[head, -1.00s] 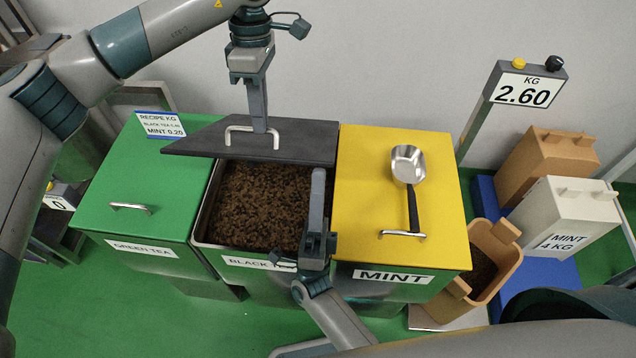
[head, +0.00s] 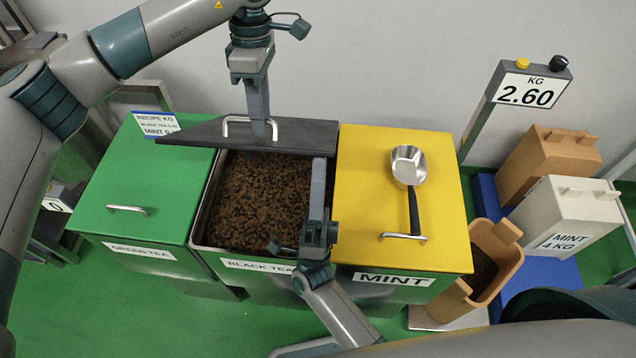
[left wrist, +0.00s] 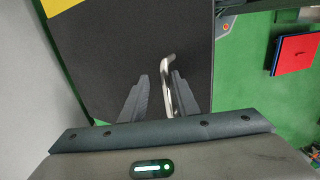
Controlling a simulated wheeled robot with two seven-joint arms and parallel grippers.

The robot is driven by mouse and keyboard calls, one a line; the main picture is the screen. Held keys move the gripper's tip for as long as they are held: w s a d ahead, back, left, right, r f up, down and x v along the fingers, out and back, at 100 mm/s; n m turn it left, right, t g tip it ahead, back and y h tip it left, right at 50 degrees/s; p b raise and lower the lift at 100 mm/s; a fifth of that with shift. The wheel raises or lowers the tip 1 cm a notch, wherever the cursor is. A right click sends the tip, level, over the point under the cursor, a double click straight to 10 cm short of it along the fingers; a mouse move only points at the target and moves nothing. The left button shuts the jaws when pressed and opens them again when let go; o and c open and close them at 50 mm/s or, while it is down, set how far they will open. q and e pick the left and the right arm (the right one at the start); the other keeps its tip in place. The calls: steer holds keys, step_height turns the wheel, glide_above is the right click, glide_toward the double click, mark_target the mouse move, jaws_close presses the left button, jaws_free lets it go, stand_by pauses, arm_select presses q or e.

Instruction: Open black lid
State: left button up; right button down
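The black lid (head: 190,137) is off the front of the black tea bin (head: 258,267) and lies toward the back, so dark tea (head: 255,200) shows below its front edge. My left gripper (head: 260,132) is at the lid's metal handle (head: 238,118), near its right end. In the left wrist view, the handle (left wrist: 169,90) stands between the two fingers, close to the right one, with a gap on the left; the gripper looks open. My right gripper (head: 318,165) is over the right edge of the bin; its finger opening is hidden.
The green tea bin (head: 140,185) with its lid down is at left. The yellow mint lid (head: 370,175) with a metal scoop (head: 408,165) is at right. A scale display (head: 525,92) reads 2.60 beside tan and white containers.

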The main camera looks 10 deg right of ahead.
arm_select(q)
steer(key=shift+w+r, duration=0.1)
steer(key=shift+r, duration=0.1)
step_height(320, 180, up, 11)
steer(key=w, duration=0.2)
steer(key=shift+d+r, duration=0.2)
steer(key=shift+d, duration=0.2)
